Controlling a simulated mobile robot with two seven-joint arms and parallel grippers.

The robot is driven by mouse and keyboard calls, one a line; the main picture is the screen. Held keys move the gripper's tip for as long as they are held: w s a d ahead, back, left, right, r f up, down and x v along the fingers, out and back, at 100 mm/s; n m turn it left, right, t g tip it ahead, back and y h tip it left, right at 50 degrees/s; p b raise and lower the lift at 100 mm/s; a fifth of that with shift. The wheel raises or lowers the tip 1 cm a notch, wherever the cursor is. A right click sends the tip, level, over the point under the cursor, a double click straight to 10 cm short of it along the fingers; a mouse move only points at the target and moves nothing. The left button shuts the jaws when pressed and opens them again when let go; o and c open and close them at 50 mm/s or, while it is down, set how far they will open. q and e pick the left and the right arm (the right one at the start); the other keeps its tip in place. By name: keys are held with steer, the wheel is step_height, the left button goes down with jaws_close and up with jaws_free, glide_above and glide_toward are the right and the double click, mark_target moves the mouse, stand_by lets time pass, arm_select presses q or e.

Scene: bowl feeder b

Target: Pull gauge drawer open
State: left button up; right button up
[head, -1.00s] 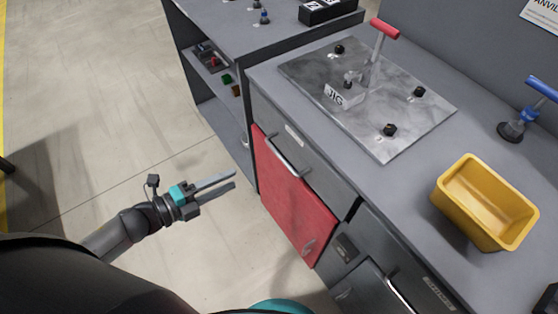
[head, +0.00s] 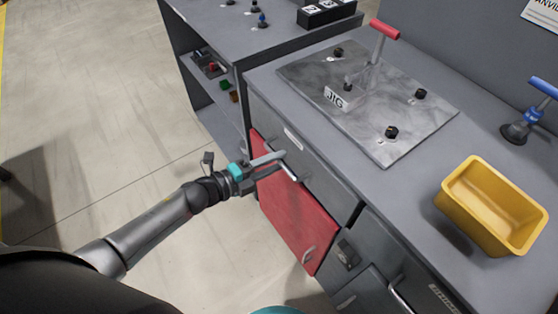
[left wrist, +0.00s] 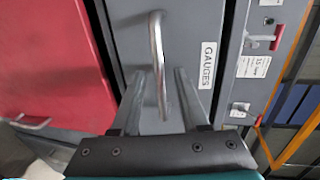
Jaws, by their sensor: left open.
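The gauge drawer (head: 308,172) is a grey front in the workbench, and it looks shut. In the left wrist view the drawer front (left wrist: 188,40) carries a white label reading GAUGES (left wrist: 207,65). Its metal bar handle (left wrist: 157,60) also shows in the head view (head: 285,166). My left gripper (head: 273,165) is open at the handle. In the left wrist view its two fingers (left wrist: 160,100) lie on either side of the bar, with gaps. I cannot tell whether the fingertips touch the drawer front. My right gripper is not in view.
A red cabinet door (head: 295,215) is below the drawer. On the bench top are a metal jig plate (head: 365,105) with a red-handled clamp (head: 384,30) and a yellow bin (head: 490,205). A grey shelf unit (head: 215,100) stands beyond. The floor at left is clear.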

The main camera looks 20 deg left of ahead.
arm_select(q)
steer(key=shift+x, duration=0.75)
jaws_close()
stand_by(1.0)
